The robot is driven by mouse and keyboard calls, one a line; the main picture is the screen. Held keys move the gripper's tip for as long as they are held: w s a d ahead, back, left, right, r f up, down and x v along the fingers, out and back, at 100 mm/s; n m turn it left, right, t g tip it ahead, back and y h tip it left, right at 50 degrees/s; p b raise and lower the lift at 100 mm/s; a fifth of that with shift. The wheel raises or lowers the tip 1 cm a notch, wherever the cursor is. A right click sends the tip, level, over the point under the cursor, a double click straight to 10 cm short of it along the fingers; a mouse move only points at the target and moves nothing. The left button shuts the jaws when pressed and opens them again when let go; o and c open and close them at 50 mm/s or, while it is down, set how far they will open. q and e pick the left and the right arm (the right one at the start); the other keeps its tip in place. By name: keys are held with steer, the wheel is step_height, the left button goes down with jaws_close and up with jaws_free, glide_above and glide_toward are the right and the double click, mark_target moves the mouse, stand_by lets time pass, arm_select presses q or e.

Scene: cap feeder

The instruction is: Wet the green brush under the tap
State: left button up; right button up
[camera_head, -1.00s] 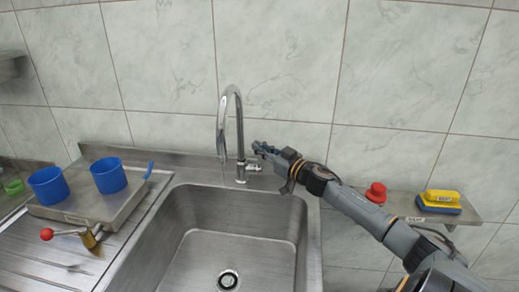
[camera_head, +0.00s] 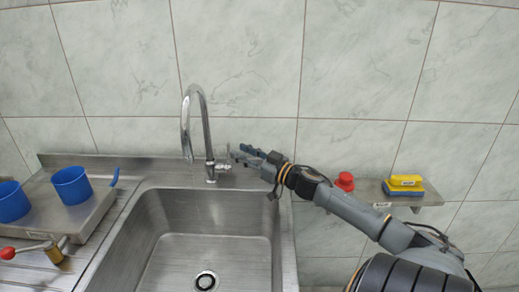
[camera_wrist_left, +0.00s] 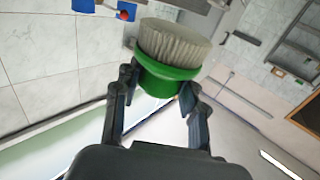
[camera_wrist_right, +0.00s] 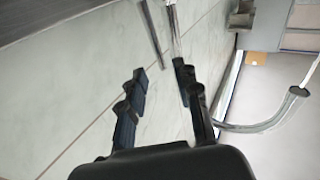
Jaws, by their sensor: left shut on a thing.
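The green brush (camera_wrist_left: 172,62) with pale bristles is held between the fingers of my left gripper (camera_wrist_left: 157,92), which is shut on its green base. The left gripper is outside the head view. The chrome tap (camera_head: 207,135) stands behind the sink, and its curved spout also shows in the right wrist view (camera_wrist_right: 290,108). No water is visible under it. My right gripper (camera_head: 236,156) is just right of the tap, close to its small side handle (camera_head: 224,166). Its fingers are apart in the right wrist view (camera_wrist_right: 160,88). I cannot tell whether they touch the handle.
The steel sink (camera_head: 150,245) is empty, with a drain at the bottom. A shelf (camera_head: 372,197) at the right carries a red item and a yellow-blue sponge.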

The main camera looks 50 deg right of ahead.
steer(key=s, duration=0.6)
steer(key=shift+s+d+f, duration=0.15)
steer(key=shift+d+f, duration=0.1)
steer(key=shift+d, duration=0.05)
